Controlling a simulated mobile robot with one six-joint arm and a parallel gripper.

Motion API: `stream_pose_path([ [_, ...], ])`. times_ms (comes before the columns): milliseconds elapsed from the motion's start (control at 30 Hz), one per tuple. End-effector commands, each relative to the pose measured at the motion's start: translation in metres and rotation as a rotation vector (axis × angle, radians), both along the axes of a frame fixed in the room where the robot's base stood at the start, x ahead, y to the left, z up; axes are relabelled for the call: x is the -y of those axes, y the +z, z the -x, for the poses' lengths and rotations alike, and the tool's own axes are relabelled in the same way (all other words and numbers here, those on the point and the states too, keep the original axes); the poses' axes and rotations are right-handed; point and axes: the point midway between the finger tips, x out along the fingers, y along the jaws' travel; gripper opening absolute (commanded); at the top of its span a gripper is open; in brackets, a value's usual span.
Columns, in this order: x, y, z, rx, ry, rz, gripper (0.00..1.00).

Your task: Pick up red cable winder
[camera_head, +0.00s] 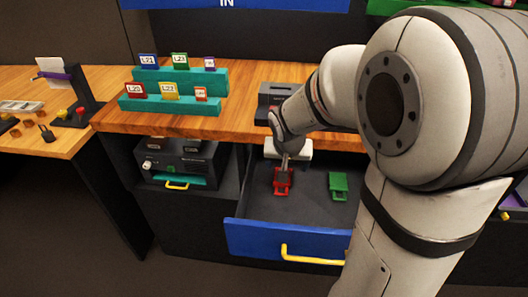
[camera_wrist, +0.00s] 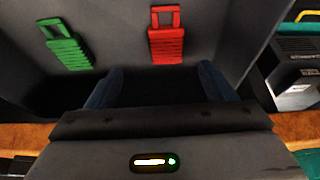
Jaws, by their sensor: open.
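The red cable winder (camera_head: 283,182) lies on the dark floor of the open drawer in the head view. It also shows in the wrist view (camera_wrist: 166,44), with its open frame end towards the top of the picture. My gripper (camera_head: 286,160) is inside the drawer opening, close to the winder in the head view. In the wrist view my gripper's blue-grey fingers (camera_wrist: 160,80) are spread apart with nothing between them. The red winder lies just beyond them, closer to the right finger. The gripper is open and empty.
A green cable winder (camera_head: 338,186) lies to the right in the same drawer (camera_head: 285,239), which has a blue front and yellow handle (camera_head: 312,255). The wooden counter (camera_head: 240,114) overhangs behind. A black box (camera_head: 179,160) stands on the shelf to the left.

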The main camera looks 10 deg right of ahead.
Motion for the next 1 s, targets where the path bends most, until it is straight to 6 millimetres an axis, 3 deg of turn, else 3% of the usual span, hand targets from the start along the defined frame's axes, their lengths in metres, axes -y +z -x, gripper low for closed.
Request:
stream_pose_path([
  [33,-0.001,-0.013,-0.007,0.005,-0.006,-0.002,0.76],
  [633,0.001,-0.082,-0.038,0.013,-0.018,-0.007,0.76],
  [1000,0.002,-0.089,-0.042,0.015,-0.018,-0.007,0.76],
])
